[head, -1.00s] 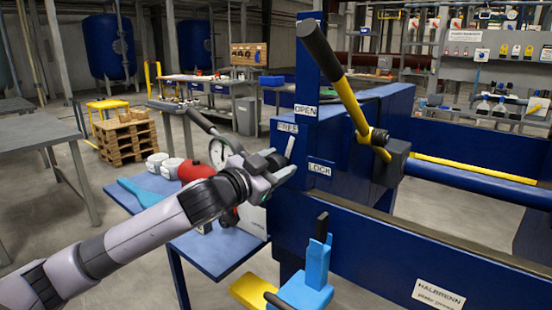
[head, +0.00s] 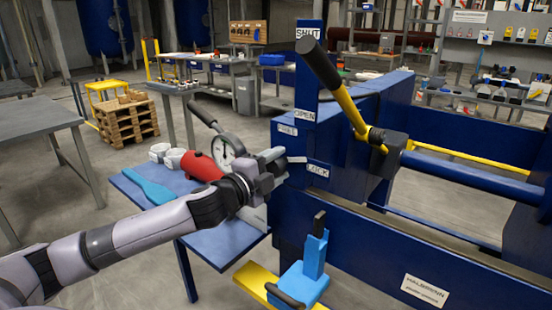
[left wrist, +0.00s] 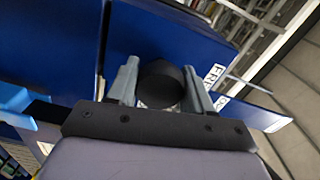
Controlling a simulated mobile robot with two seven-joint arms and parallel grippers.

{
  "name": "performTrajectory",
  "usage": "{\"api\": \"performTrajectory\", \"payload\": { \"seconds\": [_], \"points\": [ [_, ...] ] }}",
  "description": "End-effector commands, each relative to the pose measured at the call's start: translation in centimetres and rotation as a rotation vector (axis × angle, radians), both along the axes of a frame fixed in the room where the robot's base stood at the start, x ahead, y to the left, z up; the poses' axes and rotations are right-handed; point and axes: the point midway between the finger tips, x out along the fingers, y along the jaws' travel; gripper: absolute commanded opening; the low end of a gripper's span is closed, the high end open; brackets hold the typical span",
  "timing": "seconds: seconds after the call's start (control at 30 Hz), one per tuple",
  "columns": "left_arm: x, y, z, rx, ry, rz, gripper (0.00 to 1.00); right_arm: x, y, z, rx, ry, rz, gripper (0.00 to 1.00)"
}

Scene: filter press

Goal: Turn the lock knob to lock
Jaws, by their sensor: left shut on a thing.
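The lock knob (left wrist: 162,82) is a round black knob between my gripper's fingers in the left wrist view. My left gripper (head: 274,164) is shut on it, at the left face of the blue press head, and hides it in the head view. A light pointer bar (head: 297,159) sticks out to the right of the gripper, roughly level. It lies between the FREE label (head: 287,129) above and the LOCK label (head: 318,170) below right. The FREE label (left wrist: 214,75) also shows in the left wrist view. My right gripper is not in view.
A black-and-yellow lever (head: 345,90) rises beside the SHUT and OPEN labels. A blue side table (head: 215,250) holds a red cylinder (head: 201,166), a gauge (head: 228,149) and white cups. A light-blue handled part (head: 305,275) stands in front of the press.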

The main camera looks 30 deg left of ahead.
Motion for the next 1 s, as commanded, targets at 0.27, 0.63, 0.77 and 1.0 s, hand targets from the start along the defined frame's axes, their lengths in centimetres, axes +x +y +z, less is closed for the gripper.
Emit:
{"api": "performTrajectory", "payload": {
  "seconds": [0.27, 0.63, 0.77, 1.0],
  "points": [
    [0.0, 0.0, 0.1, 0.204, -0.014, 0.000, 0.20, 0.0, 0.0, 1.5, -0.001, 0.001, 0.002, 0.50],
    [0.0, 0.0, -0.1, 0.335, -0.025, -0.001, 0.20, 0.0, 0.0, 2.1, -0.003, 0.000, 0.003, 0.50],
    [0.0, 0.0, -0.1, 0.348, -0.026, -0.001, 0.20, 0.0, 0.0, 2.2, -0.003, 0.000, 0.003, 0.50],
    [0.0, 0.0, -0.1, 0.353, -0.026, 0.000, 0.20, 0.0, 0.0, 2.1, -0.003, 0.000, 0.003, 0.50]
  ]
}}
